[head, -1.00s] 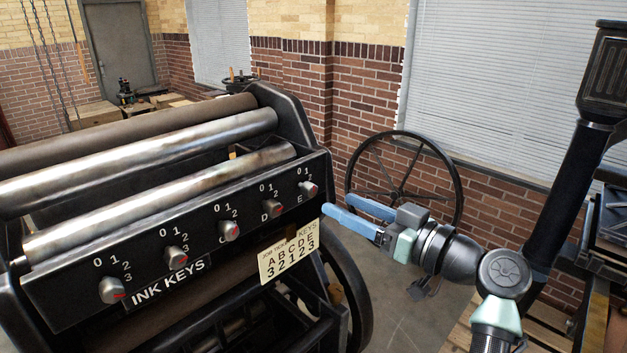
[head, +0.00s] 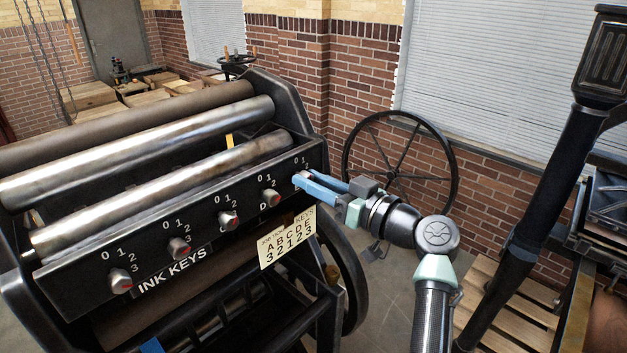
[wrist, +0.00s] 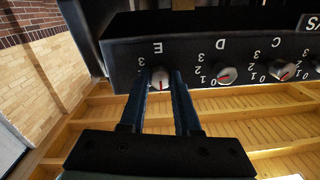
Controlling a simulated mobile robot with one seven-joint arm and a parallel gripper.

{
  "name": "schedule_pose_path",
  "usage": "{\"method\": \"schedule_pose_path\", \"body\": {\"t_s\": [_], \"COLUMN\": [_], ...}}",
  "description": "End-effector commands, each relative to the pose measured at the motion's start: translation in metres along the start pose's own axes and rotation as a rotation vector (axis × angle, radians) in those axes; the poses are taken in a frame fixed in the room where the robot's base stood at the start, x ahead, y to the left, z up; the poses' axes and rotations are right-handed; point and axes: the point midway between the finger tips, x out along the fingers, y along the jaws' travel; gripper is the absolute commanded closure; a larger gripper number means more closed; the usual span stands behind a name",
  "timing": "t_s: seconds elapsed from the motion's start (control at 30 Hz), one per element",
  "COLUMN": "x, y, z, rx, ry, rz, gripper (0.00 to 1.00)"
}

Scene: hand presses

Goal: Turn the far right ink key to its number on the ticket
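The far right ink key E (wrist: 160,78) is a small grey knob with a red mark, on the black key rail (head: 200,222). In the wrist view the rail appears upside down, and the mark points roughly down in the picture. My gripper (wrist: 161,76) has its two blue fingers on either side of the knob, close against it, and looks shut on it. In the head view my gripper (head: 299,177) hides the knob. The ticket (head: 287,238) below the rail reads A 3, B 2, C 1, D 2, E 3.
Key D (head: 270,198) is the neighbouring knob, with key C (head: 228,220) beyond it. Metal rollers (head: 160,190) lie behind the rail. A large spoked wheel (head: 400,170) stands behind my gripper. A wooden pallet (head: 510,310) is on the floor at right.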

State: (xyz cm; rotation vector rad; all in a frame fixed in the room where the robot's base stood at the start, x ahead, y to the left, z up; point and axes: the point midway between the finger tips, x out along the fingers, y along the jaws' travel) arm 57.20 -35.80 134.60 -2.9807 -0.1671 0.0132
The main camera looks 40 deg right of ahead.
Motion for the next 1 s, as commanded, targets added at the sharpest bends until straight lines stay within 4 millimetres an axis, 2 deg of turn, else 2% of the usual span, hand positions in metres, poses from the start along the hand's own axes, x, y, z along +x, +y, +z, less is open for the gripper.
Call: {"method": "schedule_pose_path", "body": {"t_s": [0.03,0.1,0.13,0.57,0.77,1.0], "x": [-0.0001,-0.0001,-0.0002,-0.0001,0.0,0.0], "y": [-0.0001,-0.0001,-0.0001,-0.0002,0.0002,-0.0001], "z": [-0.0001,-0.0001,-0.0001,0.0009,0.0019,0.0015], "rx": [0.0,0.0,0.0,0.043,0.153,0.364], "ry": [0.0,0.0,0.0,0.002,0.006,0.013], "rz": [0.0,-0.001,-0.001,-0.001,-0.001,-0.004], "gripper": [0.86,0.99,1.0,1.0,1.0,1.0]}}
